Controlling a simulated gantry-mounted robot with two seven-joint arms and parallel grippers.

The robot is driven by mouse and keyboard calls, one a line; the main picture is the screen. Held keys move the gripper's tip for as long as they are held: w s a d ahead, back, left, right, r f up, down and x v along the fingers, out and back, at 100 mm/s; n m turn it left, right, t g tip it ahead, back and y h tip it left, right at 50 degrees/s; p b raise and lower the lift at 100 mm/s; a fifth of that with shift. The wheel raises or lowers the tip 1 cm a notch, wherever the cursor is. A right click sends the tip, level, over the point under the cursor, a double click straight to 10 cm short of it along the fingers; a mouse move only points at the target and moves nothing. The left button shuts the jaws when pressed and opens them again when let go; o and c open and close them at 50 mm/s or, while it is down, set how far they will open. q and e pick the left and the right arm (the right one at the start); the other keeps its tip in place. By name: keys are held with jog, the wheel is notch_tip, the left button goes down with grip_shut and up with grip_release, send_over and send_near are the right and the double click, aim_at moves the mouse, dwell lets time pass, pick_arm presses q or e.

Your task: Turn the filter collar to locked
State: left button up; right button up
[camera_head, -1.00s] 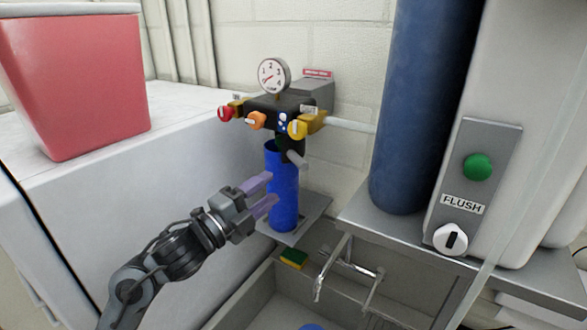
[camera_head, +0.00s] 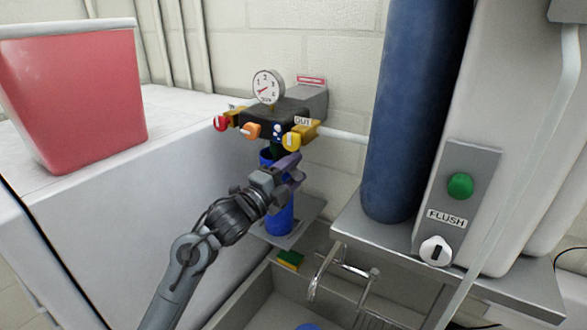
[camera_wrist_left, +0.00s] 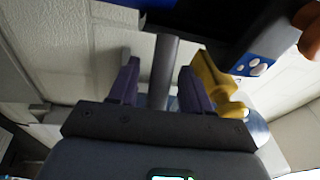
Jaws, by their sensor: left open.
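The blue filter housing (camera_head: 280,222) stands upright under the black filter head (camera_head: 272,124). The dark collar between them is mostly hidden behind my left gripper (camera_head: 293,169) in the head view. My left gripper is open at the collar's height, in front of the housing's upper part. In the left wrist view, the grey collar handle (camera_wrist_left: 165,62) runs between the two purple fingers of my left gripper (camera_wrist_left: 158,82), with gaps on both sides. I cannot tell how deep it sits between them. My right gripper is not in view.
Red (camera_head: 221,124), orange (camera_head: 250,131) and yellow (camera_head: 292,142) knobs sit on the head, below a gauge (camera_head: 267,87). The sink tap (camera_head: 325,270) is at the lower right. A big blue cylinder (camera_head: 399,120) stands to the right. A red bin (camera_head: 80,100) is at left.

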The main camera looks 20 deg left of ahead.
pick_arm(q)
jog(key=shift+c, duration=0.4)
grip_shut()
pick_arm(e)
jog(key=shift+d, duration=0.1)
